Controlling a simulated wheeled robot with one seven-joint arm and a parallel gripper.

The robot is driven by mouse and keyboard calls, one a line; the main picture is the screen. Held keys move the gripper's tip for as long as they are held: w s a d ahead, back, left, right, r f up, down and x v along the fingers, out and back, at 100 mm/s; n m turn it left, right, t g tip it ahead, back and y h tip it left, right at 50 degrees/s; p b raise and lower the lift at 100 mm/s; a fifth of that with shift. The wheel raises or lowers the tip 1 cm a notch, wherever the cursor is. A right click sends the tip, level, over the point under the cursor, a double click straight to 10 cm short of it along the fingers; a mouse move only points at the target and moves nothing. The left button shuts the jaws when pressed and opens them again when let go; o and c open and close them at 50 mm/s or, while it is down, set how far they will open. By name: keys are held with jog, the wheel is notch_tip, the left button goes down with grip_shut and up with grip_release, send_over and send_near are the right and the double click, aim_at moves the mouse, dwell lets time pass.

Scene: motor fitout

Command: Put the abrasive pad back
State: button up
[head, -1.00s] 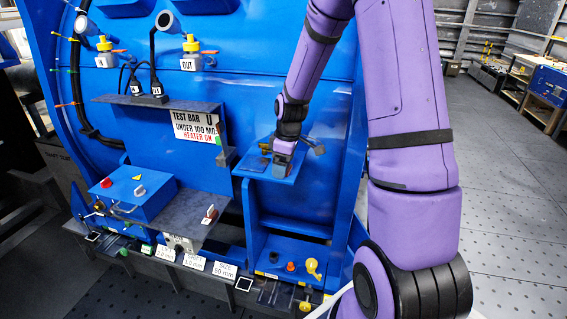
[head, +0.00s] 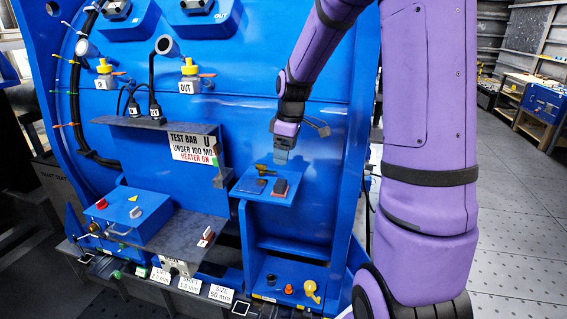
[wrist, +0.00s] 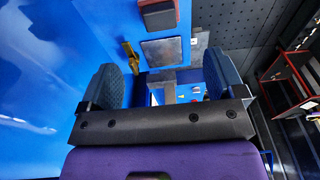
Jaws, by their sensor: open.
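A dark block with a red edge, seemingly the abrasive pad (head: 280,187), lies at the right of the small blue shelf (head: 262,199). In the wrist view the block (wrist: 158,14) shows at the top edge, partly cut off. A flat grey square plate (head: 250,186) lies to its left, and a brass-coloured tool (head: 265,170) lies behind them. The plate (wrist: 161,52) and the brass tool (wrist: 131,55) also show in the wrist view. My gripper (head: 282,157) is above the shelf, apart from the block. In the wrist view its fingers (wrist: 164,78) are wide apart with nothing between them.
A blue panel rises close behind the shelf. To the left are a grey ledge with a test-bar sign (head: 193,148) and a blue control box (head: 133,212). Below, a lower blue shelf holds a yellow part (head: 312,291) and small pieces. Open floor lies at the right.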

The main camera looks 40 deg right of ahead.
jog(key=s+a+r+m+t+h, duration=0.1)
jog(key=s+a+r+m+t, duration=0.15)
jog(key=s+a+r, duration=0.8)
jog(key=s+a+r+m, duration=0.1)
jog(key=s+r+m, duration=0.1)
jog(key=s, duration=0.5)
jog(key=s+a+r+m+t, duration=0.1)
jog(key=s+a+r+m, duration=0.1)
jog(key=s, duration=0.6)
jog(key=shift+a+r+m, duration=0.25)
jog(key=shift+r+m, duration=0.1)
jog(key=shift+m, duration=0.2)
jog(key=shift+w+t, duration=0.1)
jog(key=shift+t, duration=0.15)
